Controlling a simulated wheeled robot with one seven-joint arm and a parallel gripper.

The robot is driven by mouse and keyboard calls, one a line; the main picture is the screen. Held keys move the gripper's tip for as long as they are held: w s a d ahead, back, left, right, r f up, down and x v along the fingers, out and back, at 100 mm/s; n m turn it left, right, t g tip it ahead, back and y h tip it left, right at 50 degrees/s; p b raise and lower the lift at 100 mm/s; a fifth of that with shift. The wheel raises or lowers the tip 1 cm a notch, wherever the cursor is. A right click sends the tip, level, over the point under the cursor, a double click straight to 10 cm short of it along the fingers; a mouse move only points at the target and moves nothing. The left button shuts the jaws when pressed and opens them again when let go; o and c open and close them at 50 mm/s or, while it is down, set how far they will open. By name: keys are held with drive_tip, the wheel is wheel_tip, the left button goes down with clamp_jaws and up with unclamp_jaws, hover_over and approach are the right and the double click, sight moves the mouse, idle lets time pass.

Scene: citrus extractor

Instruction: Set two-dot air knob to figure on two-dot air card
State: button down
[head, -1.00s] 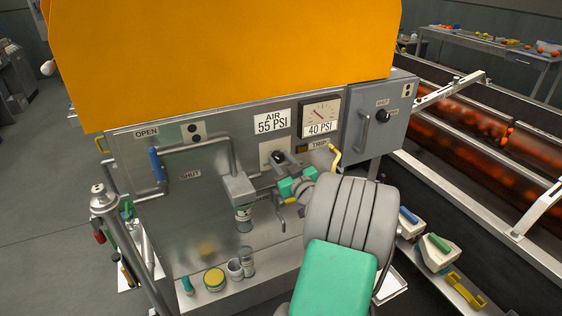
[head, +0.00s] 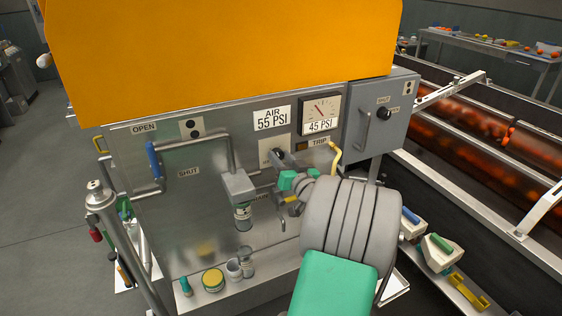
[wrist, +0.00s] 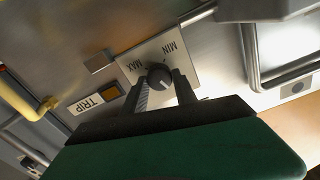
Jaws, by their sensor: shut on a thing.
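The black air knob (wrist: 159,77) sits on a pale plate marked MIN and MAX (wrist: 182,62) in the wrist view. My gripper (wrist: 160,84) is shut on the knob, a finger on each side. In the head view my gripper (head: 284,164) reaches the panel and mostly hides the knob.
A TRIP label (wrist: 87,103) with an amber lamp (wrist: 111,92) and a yellow pipe (wrist: 45,106) are close to the knob. A blue-handled valve lever (head: 154,160) is at the left. Jars (head: 213,280) stand on the lower ledge.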

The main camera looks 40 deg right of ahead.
drive_tip(key=shift+m, duration=0.9)
drive_tip(key=c, duration=1)
unclamp_jaws()
drive_tip(key=shift+o, duration=0.2)
drive_tip(key=b+v, duration=0.1)
drive_tip(key=v, duration=0.6)
drive_tip(key=shift+s+b, duration=0.3)
drive_tip(key=shift+s, duration=0.1)
